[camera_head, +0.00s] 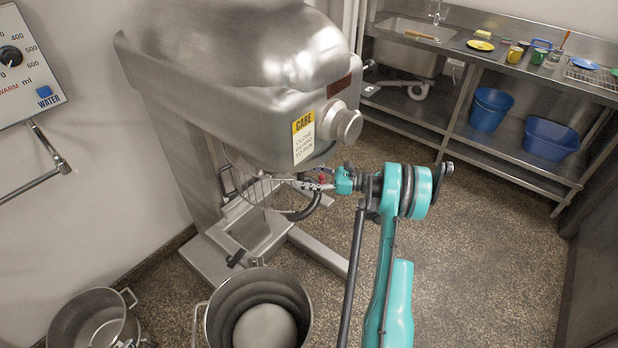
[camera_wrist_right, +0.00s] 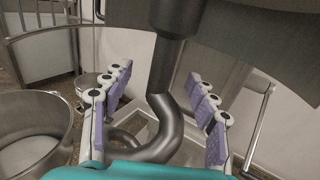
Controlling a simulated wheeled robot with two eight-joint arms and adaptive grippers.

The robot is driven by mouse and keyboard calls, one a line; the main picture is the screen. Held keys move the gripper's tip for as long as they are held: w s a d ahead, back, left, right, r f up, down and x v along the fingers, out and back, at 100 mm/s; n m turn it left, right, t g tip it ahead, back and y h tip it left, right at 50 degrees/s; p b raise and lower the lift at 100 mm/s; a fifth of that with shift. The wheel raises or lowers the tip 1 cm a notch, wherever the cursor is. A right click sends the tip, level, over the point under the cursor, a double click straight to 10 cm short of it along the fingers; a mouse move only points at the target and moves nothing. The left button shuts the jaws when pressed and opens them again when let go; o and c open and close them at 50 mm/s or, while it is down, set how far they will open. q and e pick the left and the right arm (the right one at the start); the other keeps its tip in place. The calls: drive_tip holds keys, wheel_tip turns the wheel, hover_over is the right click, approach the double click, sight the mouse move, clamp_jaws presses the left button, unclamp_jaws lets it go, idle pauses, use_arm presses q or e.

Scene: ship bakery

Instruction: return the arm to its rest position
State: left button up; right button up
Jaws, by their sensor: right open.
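My right arm (camera_head: 395,260), teal with dark joints, reaches up from the bottom right in the head view. Its gripper (camera_head: 318,184) is under the head of the large steel mixer (camera_head: 215,110). In the right wrist view the gripper (camera_wrist_right: 158,85) is open, its purple-padded fingers well apart. A grey curved dough hook (camera_wrist_right: 160,105) hangs from the mixer shaft and appears between the fingers, clear of both pads; its distance in depth is hard to tell. My left gripper is not in view.
A steel bowl (camera_head: 209,318) holding a pale round mass stands on the floor below the mixer. An empty-looking pot (camera_head: 62,318) is at the bottom left. A sink bench (camera_head: 470,165) with dishes and blue tubs runs along the back right. Floor (camera_head: 490,260) right of my arm is clear.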

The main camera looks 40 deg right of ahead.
clamp_jaws()
idle(0.3)
drive_tip(key=shift+r, duration=0.25)
idle(0.6)
drive_tip(key=shift+f, duration=0.15)
wheel_tip(320, 180, down, 6)
drive_tip(key=b, duration=0.4)
drive_tip(key=shift+r+b, duration=0.25)
drive_tip(key=shift+b, duration=0.1)
idle(0.3)
drive_tip(key=shift+d, duration=0.1)
